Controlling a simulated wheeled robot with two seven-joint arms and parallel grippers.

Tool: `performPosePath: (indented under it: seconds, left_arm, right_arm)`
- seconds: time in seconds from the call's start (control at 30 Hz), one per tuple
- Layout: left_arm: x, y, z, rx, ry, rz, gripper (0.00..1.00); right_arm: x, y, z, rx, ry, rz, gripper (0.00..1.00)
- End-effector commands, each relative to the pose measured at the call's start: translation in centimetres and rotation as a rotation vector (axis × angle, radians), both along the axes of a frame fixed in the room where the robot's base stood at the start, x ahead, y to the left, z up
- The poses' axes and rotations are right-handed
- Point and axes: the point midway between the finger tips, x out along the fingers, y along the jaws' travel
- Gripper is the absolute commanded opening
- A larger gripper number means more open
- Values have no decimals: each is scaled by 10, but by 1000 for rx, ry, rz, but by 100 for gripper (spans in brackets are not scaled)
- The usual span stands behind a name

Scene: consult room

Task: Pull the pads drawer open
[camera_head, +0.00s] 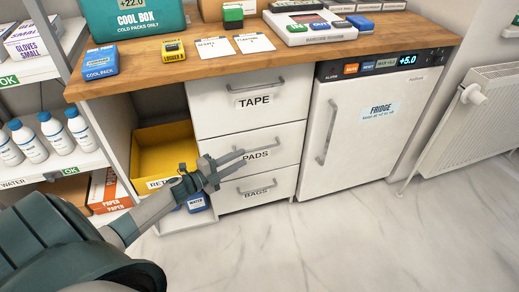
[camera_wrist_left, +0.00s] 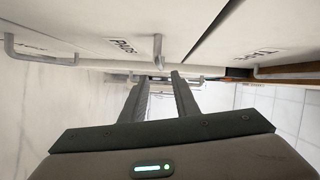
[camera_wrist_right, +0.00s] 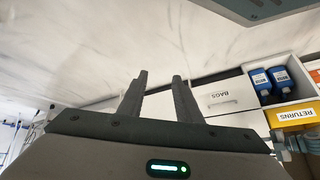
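The white pads drawer (camera_head: 222,166) is the middle one of three, between the tape drawer (camera_head: 210,108) and the bags drawer (camera_head: 234,198). Its front looks flush with the others. Its grey bar handle (camera_head: 266,149) is partly behind my left gripper (camera_head: 240,160) in the head view. In the left wrist view the pads handle (camera_wrist_left: 158,50) lies between and just beyond the tips of my left gripper (camera_wrist_left: 159,73). The left fingers are apart, and contact with the handle cannot be told. My right gripper (camera_wrist_right: 160,76) is open and empty, outside the head view.
A yellow returns bin (camera_head: 160,150) stands in the open bay left of the drawers. The fridge (camera_head: 350,135) is to their right, with its door shut. A wooden worktop (camera_head: 290,52) with boxes and cards runs above. The marble floor (camera_head: 330,240) in front is clear.

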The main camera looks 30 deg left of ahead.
Motion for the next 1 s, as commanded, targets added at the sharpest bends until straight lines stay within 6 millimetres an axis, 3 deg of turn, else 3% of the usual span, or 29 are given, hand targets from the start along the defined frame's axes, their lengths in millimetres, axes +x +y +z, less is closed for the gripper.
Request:
performPosePath:
  seconds: [0.5,0.7,1.0]
  left_arm:
    - [76,-25,-6,-1,-2,0,28]
    - [91,-30,-8,0,0,0,28]
    - [95,-32,-8,-1,0,0,28]
  right_arm:
    - [1,10,2,30,-38,6,31]
    - [1,12,4,37,-49,6,31]
    - [3,11,4,36,-55,9,31]
